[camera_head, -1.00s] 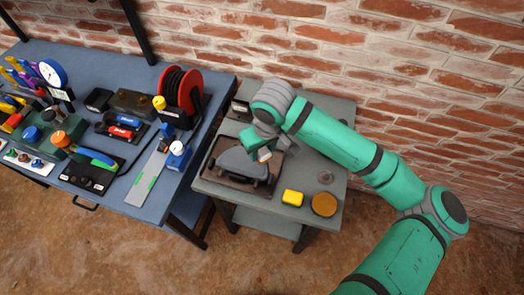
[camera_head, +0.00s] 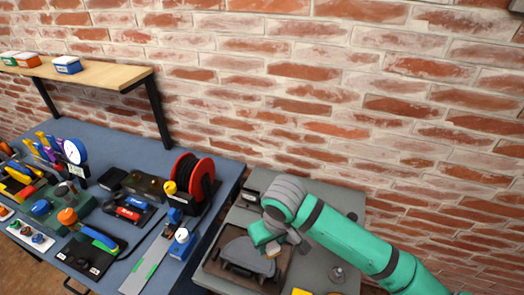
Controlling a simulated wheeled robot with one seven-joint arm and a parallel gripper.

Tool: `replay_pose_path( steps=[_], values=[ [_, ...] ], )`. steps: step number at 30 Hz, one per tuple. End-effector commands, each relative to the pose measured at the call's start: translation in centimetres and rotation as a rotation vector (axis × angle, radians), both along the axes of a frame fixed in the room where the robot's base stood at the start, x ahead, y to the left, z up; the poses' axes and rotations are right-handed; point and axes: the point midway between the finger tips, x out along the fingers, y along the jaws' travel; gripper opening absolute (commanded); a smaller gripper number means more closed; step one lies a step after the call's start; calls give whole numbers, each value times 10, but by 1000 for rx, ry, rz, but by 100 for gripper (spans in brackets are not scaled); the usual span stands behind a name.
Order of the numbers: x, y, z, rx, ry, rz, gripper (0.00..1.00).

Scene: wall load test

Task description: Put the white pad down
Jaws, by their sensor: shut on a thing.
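My gripper (camera_head: 275,243) is over the grey side table (camera_head: 318,243), at the right part of a dark tray (camera_head: 212,268). It points down and is shut on a small whitish piece, which I take to be the white pad (camera_head: 273,251). Only a little of the pad shows below the green gripper body. I cannot tell whether the pad touches anything beneath it. A grey rounded plate-like thing (camera_head: 240,253) lies on the tray, just left of the pad.
The blue workbench (camera_head: 95,212) at left is crowded, with a red reel (camera_head: 187,178). A brick wall (camera_head: 330,100) stands behind.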

Motion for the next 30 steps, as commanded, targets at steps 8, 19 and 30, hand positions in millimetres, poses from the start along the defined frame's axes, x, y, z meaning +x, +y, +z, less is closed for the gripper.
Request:
replay_pose_path(
  steps=[8,19,30],
  values=[
    [0,4,-39,1,2,6,0],
    [0,4,-56,0,1,6,0],
    [0,3,-48,-1,-1,7,0]
  ],
)
